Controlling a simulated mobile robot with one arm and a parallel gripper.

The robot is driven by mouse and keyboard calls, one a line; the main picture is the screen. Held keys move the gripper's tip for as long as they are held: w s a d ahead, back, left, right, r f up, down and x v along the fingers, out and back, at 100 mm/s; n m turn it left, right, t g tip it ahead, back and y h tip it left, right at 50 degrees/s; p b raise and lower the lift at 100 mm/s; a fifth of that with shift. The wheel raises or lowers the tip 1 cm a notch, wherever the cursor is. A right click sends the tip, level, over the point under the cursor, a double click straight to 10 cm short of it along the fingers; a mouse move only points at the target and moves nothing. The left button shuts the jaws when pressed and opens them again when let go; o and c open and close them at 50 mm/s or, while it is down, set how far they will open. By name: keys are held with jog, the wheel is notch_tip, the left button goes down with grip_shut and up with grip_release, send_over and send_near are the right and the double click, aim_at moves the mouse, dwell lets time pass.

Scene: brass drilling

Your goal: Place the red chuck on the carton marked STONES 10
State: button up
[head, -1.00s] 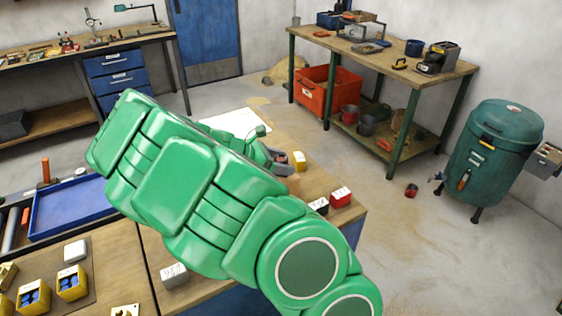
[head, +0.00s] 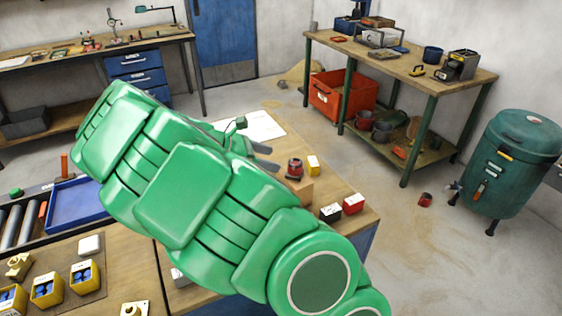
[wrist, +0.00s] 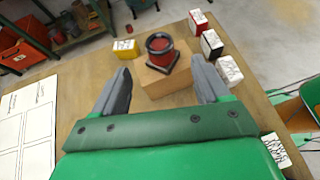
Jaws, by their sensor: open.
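The red chuck (head: 295,167), with a dark rim and base, stands upright on a plain tan block (head: 300,190) on the bench. In the wrist view the chuck (wrist: 160,50) is ahead of my gripper (wrist: 161,67), about midway between the two grey fingers. My gripper is open and empty, and the head view shows its fingers (head: 265,157) left of the chuck, apart from it. Small labelled cartons stand around the block: yellow (wrist: 125,49), red (wrist: 198,21), black (wrist: 211,43) and white (wrist: 229,71). Their markings are too small to read, so I cannot tell which is STONES 10.
Another white carton (wrist: 276,150) is at the wrist view's lower right. A printed sheet (head: 256,127) lies on the bench behind my gripper. A blue tray (head: 75,205) is at the left. A small red object (head: 425,199) lies on the floor near a green drum (head: 515,155).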

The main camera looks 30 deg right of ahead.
jog(key=shift+v, duration=1.2)
jog(key=shift+s, duration=0.1)
jog(key=s+a+r+m+t+y, duration=0.1)
jog(key=s+a+r+m+y, duration=0.3)
jog(key=s+a+y, duration=0.65)
jog(key=s+a+r+m+y, duration=0.45)
jog(key=s+a, duration=0.75)
jog(key=a, duration=0.8)
jog(key=s+d+f+m+h, duration=0.1)
jog(key=s+d+f+m, duration=0.2)
jog(key=s+d, duration=0.3)
jog(key=s+d+f+m+h, duration=0.1)
jog(key=s+d+m, duration=0.3)
jog(key=d, duration=0.9)
jog(key=s+f, duration=0.1)
jog(key=s, duration=0.1)
jog(key=shift+s+f+h, duration=0.3)
jog(key=shift+s+f, duration=0.05)
jog(key=shift+s, duration=0.05)
jog(key=shift+d, duration=0.15)
